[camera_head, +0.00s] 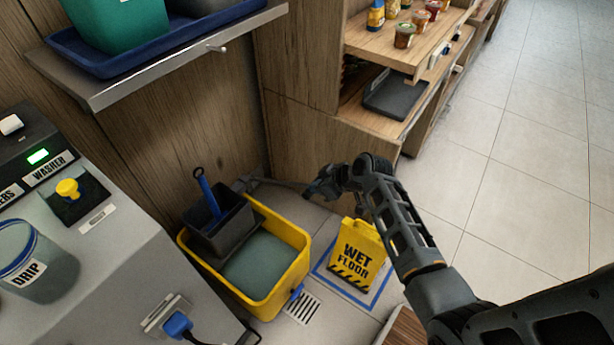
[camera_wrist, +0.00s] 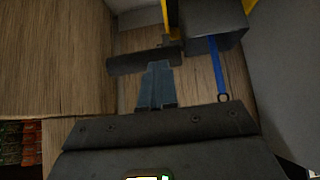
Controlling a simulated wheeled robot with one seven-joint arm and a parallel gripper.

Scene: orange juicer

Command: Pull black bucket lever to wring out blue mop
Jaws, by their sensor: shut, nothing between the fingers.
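A yellow bucket (camera_head: 262,303) stands on the floor with grey water in it and a black wringer (camera_head: 228,232) at its left end. The blue mop's handle (camera_head: 208,195) leans up out of the wringer and ends in a black ring; its head is hidden. The dark lever (camera_head: 275,183) reaches from behind the wringer towards my gripper (camera_head: 309,195). In the wrist view the lever's wide grip bar (camera_wrist: 128,62) lies just beyond my gripper's fingertips (camera_wrist: 157,66), which are shut and empty. They overlap the bar in the picture; I cannot tell if they touch it.
A yellow wet-floor sign (camera_head: 358,252) stands in a blue floor square right of the bucket, close to my arm. A grey washer counter (camera_head: 120,255) is at the left. Wooden cabinets (camera_head: 330,140) rise behind the lever. Open tiled floor (camera_head: 520,190) lies to the right.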

